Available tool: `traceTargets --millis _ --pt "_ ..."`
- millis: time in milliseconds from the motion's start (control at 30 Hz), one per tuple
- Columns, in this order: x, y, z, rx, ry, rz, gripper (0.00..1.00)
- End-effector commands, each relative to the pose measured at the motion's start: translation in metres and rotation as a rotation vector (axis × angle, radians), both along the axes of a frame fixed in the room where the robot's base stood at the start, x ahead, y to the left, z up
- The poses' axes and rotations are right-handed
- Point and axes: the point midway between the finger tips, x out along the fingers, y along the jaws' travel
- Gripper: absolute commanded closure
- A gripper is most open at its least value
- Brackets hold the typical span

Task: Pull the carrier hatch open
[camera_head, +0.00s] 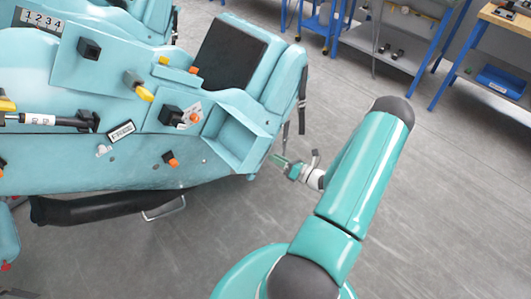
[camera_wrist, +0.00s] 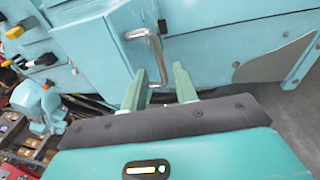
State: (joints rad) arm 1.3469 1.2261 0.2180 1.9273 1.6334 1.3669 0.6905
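The carrier hatch (camera_wrist: 98,58) appears in the wrist view as a light blue panel on the side of the coaster car. A bent metal handle (camera_wrist: 158,50) stands out at its right edge, and the hatch looks closed. My gripper (camera_wrist: 160,70) is open, its two green fingers apart, with the handle's lower part showing between them. I cannot tell whether the fingers touch it. In the head view my gripper (camera_head: 282,161) is close to the right end of the blue car (camera_head: 100,172). The hatch face and its handle cannot be made out there.
The car has an open recess (camera_head: 236,138), a black seat pad (camera_head: 228,55) and several knobs on top. A metal loop (camera_head: 165,210) hangs low on its side. Blue-framed workbenches (camera_head: 400,62) stand at the back. Grey floor (camera_head: 455,200) is clear to the right.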

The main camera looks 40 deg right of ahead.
Motion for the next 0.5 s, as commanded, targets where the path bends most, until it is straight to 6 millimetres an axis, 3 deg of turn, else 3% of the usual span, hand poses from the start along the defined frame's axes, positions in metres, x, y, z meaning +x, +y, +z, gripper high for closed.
traceTargets --millis 200,500 --pt "0.038 0.01 0.0 -0.001 -0.001 0.005 0.71" --pt "0.054 0.013 0.0 -0.001 0.0 0.003 0.71"
